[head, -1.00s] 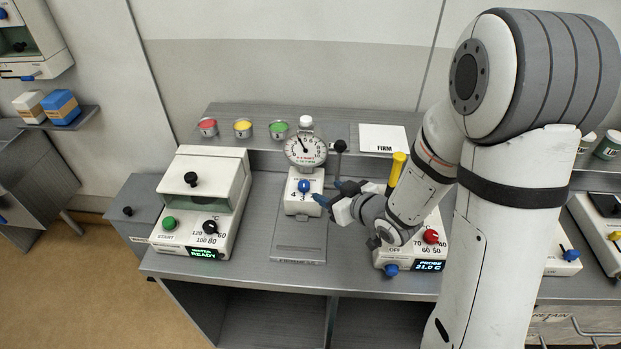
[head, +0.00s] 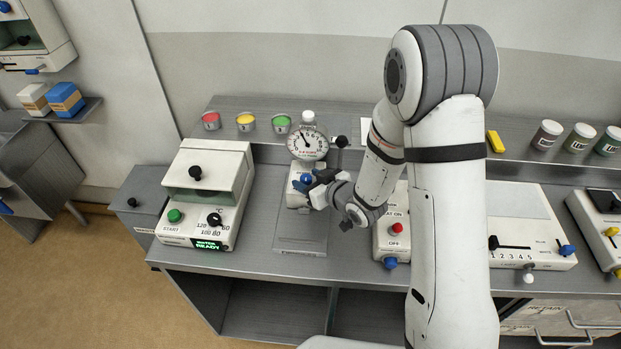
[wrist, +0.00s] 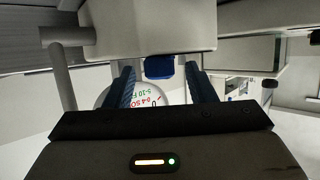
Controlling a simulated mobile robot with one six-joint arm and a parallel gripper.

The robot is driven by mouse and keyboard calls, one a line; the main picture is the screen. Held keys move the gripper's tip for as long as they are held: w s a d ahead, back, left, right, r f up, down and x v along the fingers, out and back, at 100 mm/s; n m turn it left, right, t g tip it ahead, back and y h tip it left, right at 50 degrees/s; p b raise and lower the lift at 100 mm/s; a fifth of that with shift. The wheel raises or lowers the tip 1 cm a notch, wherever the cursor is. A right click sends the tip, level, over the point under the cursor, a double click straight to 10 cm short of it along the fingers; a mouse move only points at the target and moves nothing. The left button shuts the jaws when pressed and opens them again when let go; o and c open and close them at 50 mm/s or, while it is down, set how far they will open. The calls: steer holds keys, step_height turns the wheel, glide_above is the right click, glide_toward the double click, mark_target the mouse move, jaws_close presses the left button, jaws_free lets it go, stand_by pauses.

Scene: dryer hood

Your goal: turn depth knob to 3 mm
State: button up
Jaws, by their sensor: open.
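A blue knob (head: 303,181) sits on the front of the white stand under a round dial gauge (head: 307,144); its label cannot be read. My gripper (head: 309,187) is at this knob, coming in from the right, and hides part of it. In the wrist view the blue knob (wrist: 158,67) lies between the two open blue fingers of my gripper (wrist: 160,76). I see gaps on both sides of the knob, so the fingers do not grip it. The gauge face (wrist: 150,95) shows partly behind the fingers. The knob's setting cannot be read.
A white box with black and green knobs (head: 206,190) stands to the left. A white unit with a red button (head: 397,228) is close on the right, partly behind my arm. Red, yellow and green tins (head: 245,122) stand on the shelf behind.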

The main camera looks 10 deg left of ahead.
steer(key=shift+c, duration=0.4)
steer(key=c, duration=0.9)
steer(key=shift+f+m+h+b, duration=0.2)
steer(key=shift+m+h+b, duration=0.1)
steer(key=shift+b, duration=0.7)
steer(key=shift+r+t+b, duration=0.1)
steer(key=shift+t+b, duration=0.2)
steer(key=shift+t, duration=0.1)
steer(key=shift+m, duration=0.3)
steer(key=shift+r, duration=0.15)
steer(key=o, duration=1)
